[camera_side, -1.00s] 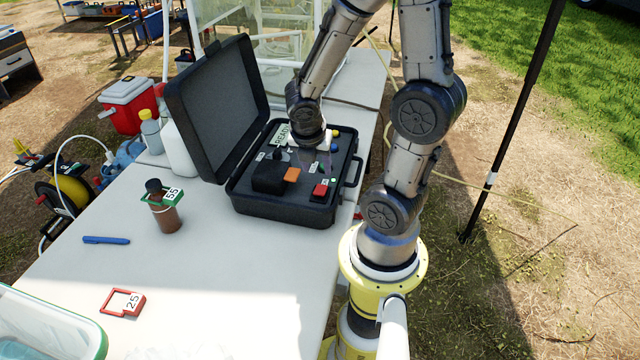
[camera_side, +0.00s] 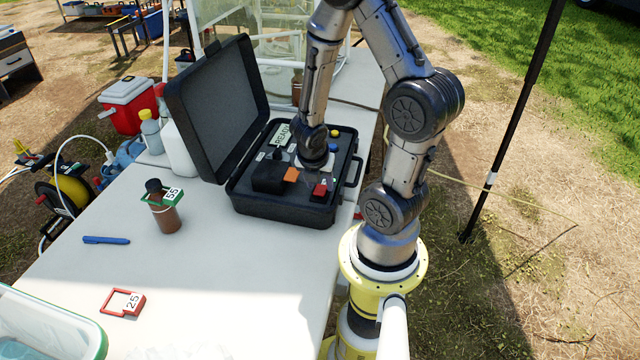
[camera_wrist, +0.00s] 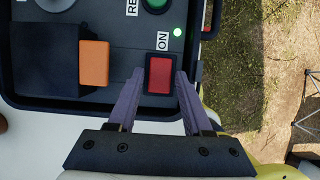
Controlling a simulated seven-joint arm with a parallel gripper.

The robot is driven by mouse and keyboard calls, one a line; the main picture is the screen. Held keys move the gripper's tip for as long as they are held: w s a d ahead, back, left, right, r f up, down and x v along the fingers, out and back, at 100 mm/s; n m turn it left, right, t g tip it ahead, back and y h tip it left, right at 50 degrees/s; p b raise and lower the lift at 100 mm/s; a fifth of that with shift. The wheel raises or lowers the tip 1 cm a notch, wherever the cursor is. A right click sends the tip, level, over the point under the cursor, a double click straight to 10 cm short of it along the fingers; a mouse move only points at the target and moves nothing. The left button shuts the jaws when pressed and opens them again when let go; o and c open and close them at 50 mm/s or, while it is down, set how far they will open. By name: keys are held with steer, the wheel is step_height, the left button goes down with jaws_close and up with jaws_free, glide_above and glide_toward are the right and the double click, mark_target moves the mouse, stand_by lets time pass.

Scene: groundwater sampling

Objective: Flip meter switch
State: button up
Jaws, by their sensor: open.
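The meter is a black open case (camera_side: 290,212) on the white table, its lid raised on the left. Its red rocker switch (camera_wrist: 159,74) shows in the wrist view beside a white "ON" label and a lit green light. The switch also shows in the side view (camera_side: 320,190) near the case's front right. My gripper (camera_wrist: 158,76) is open, with one purple finger on each side of the red switch. I cannot tell whether the fingers touch it. In the side view the fingers are hard to make out over the panel.
A black block (camera_side: 268,178) and an orange square (camera_wrist: 94,63) sit left of the switch.

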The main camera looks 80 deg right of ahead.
steer(key=shift+d+f, duration=0.15)
steer(key=shift+f, duration=0.2)
